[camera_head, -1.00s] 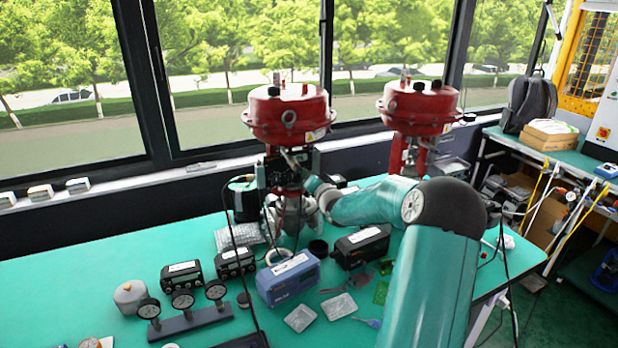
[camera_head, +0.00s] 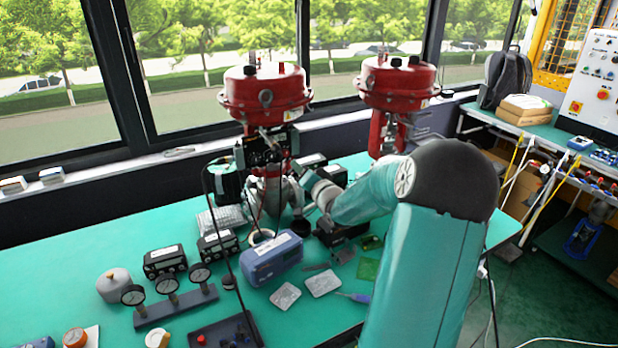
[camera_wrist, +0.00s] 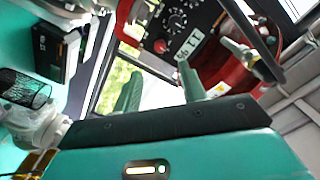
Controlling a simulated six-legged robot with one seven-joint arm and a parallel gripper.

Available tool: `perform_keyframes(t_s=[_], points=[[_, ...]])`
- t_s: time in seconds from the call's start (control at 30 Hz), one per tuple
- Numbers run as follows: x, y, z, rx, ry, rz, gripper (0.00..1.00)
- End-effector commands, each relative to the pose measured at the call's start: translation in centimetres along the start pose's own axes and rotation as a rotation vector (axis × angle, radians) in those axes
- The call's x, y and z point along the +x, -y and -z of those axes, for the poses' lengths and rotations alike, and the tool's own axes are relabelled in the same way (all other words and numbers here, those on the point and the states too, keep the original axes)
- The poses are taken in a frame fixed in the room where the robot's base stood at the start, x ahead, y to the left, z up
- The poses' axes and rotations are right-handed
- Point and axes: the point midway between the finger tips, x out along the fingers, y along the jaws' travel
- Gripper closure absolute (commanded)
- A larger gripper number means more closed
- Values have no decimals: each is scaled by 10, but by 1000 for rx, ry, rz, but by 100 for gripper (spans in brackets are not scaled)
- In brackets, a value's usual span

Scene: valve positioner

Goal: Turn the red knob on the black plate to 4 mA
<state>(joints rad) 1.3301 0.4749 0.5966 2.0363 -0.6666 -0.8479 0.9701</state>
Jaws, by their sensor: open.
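In the wrist view a black plate (camera_wrist: 203,15) bears a round marked dial, white labels and a red knob (camera_wrist: 160,46) at its lower left. The pointer reading is too small to tell. My gripper (camera_wrist: 158,88) is open, with its two teal fingers apart and nothing visible between them. The knob appears beyond the fingertips, apart from them. In the head view my gripper (camera_head: 308,180) is just right of the left red-topped valve (camera_head: 265,95). A dark unit (camera_head: 262,152) is on that valve, but its knob cannot be made out.
A second red valve (camera_head: 398,85) stands right of the first. A blue box (camera_head: 271,260), a gauge stand (camera_head: 176,305) and black boxes (camera_head: 165,261) sit on the teal table (camera_head: 60,275). A dark board (camera_head: 225,333) with a small red part lies at the front.

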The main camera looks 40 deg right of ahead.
Motion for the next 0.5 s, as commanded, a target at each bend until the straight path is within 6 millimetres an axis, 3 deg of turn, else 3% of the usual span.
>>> perform_keyframes(t_s=[0.2,0.5], points=[[-33,0,0,0,0,-1,58],[-39,0,0,1,-1,1,58]])
